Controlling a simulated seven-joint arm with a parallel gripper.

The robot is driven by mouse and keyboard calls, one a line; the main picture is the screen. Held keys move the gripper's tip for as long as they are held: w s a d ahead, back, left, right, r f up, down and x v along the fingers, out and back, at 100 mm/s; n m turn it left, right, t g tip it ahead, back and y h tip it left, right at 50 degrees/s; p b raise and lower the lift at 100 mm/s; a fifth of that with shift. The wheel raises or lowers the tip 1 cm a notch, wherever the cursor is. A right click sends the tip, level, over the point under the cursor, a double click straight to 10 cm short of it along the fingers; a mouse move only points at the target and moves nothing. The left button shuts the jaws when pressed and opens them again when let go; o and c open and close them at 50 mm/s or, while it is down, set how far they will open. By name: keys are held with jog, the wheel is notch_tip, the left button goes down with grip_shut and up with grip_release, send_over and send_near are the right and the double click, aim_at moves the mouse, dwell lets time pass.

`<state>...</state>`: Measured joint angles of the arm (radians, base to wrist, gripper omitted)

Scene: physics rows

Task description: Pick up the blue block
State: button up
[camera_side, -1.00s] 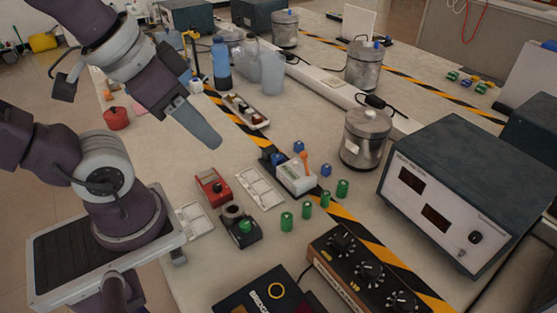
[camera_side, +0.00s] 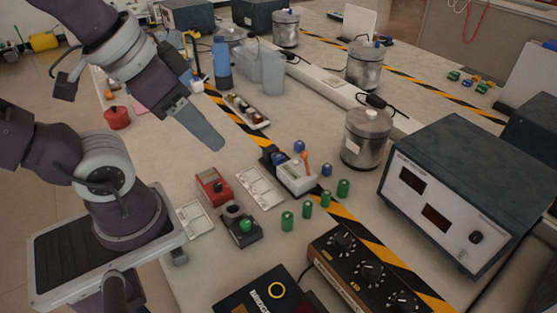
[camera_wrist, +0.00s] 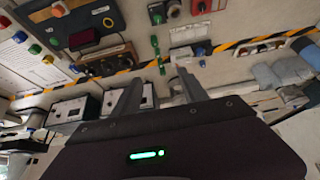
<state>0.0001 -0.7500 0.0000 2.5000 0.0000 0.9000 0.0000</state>
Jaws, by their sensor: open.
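Small blue pieces stand around the white switch box (camera_side: 296,178) in the side view: one behind it (camera_side: 299,146), one to its right (camera_side: 326,169), and one at its left (camera_side: 278,158). They look rounded, and I cannot tell which is the blue block. My gripper (camera_side: 208,132) hangs above the bench, left of and apart from these pieces. In the wrist view its two fingers are spread with a gap between them (camera_wrist: 161,90). Nothing is seen held. The blue pieces are too small to pick out surely in the wrist view.
Several green cylinders (camera_side: 308,209) stand in front of the switch box. A metal pot (camera_side: 366,138) and a large instrument (camera_side: 470,195) stand to the right. A red box (camera_side: 213,187) and a black button box (camera_side: 241,226) lie nearer my base. Bare bench shows below my gripper.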

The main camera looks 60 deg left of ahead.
jog(key=m+g, duration=0.5)
jog(key=m, duration=1.2)
send_over(279, 156)
notch_tip(279, 156, down, 21)
jog(key=f, duration=0.2)
jog(key=f+m, duration=0.1)
jog(key=shift+w+a+f+g, duration=0.1)
jog(key=shift+w+a+g, duration=0.2)
jog(key=shift+w, duration=0.1)
jog(key=f, duration=0.4)
jog(key=s+f, duration=0.1)
jog(key=f, duration=0.1)
jog(key=shift+d+f, duration=0.3)
jog(key=shift+f, duration=0.1)
grip_shut()
